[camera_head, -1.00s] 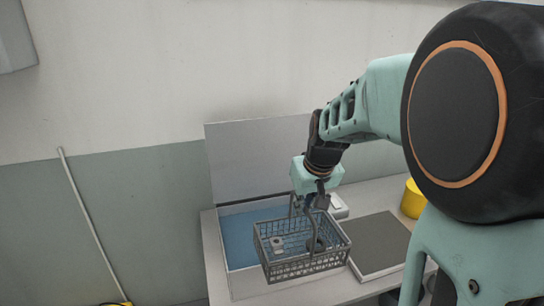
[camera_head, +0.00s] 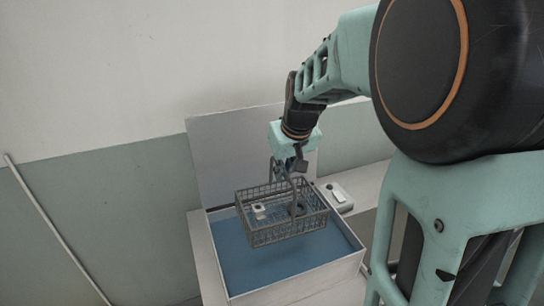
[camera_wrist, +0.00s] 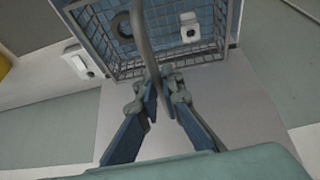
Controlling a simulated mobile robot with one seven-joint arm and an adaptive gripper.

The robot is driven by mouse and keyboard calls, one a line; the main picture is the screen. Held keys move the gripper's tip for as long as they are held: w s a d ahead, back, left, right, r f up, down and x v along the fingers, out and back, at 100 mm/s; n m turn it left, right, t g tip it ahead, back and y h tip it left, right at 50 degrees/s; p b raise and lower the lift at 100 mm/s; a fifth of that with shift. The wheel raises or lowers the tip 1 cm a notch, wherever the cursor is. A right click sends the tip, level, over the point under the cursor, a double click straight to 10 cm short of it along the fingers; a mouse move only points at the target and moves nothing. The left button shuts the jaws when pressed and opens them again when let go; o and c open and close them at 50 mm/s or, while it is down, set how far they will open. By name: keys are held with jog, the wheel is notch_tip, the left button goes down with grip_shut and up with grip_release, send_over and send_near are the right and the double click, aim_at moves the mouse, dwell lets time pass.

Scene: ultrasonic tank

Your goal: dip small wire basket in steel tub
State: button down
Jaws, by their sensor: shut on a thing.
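The small wire basket (camera_head: 283,213) is a grey mesh basket with a tall arched handle, and it hangs about level above the steel tub (camera_head: 231,292). The tub is open, filled with blue liquid (camera_head: 237,258), and its raised lid stands behind. My gripper (camera_head: 290,165) is shut on the basket's handle; the wrist view shows the fingers (camera_wrist: 161,98) closed on the handle bar. Inside the basket are a dark ring (camera_wrist: 122,26) and a pale metal block (camera_wrist: 189,26). I cannot tell whether the basket's bottom touches the liquid.
The raised lid (camera_head: 240,150) stands close behind the basket and my gripper. A small pale box (camera_head: 338,196) sits on the bench right of the tub. A thin pole (camera_head: 55,228) leans on the wall at left. Liquid in front of the basket is clear.

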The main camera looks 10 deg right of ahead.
jog(key=shift+w, duration=0.25)
notch_tip(320, 180, down, 20)
jog(key=b, duration=1.6)
jog(key=shift+f, duration=0.2)
jog(key=shift+s, duration=0.1)
dwell(0.9)
jog(key=shift+r, duration=0.1)
dwell(1.5)
